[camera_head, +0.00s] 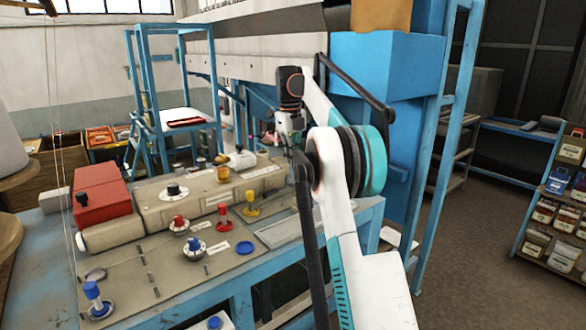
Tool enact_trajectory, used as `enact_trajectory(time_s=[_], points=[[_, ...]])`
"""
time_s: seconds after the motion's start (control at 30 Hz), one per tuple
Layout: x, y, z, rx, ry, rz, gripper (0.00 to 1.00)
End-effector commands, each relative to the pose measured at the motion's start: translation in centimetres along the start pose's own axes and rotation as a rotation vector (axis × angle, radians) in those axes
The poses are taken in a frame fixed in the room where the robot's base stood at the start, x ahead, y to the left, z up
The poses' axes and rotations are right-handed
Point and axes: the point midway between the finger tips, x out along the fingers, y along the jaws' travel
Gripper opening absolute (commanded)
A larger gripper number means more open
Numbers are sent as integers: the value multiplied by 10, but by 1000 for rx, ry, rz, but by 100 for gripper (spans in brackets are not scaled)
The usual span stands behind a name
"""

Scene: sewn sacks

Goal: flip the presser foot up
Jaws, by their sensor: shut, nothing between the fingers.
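I cannot make out the presser foot; it may be hidden behind my arm or too small to tell. A long beige machine body (168,208) with a black-and-white dial and a red box (101,198) at its left end lies on the blue bench (262,268). My gripper (291,146) points down above the bench's far right part, beyond the beige body's right end. It is small and partly covered by my own arm. It is shut and empty. I cannot tell whether it touches anything.
The front panel (150,279) carries red (222,217), yellow (251,204) and blue (95,293) controls. A blue frame stand (143,85) is behind. A large blue machine housing (385,85) rises at right. Shelves with tins (543,211) stand far right; floor between is clear.

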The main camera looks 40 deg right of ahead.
Motion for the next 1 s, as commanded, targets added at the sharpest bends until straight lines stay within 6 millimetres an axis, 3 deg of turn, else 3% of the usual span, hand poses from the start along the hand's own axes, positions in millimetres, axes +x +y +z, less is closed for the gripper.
enact_trajectory(time_s=[0.27,1.0], points=[[-18,0,0,0,0,0,0],[-19,0,0,0,0,0,0]])
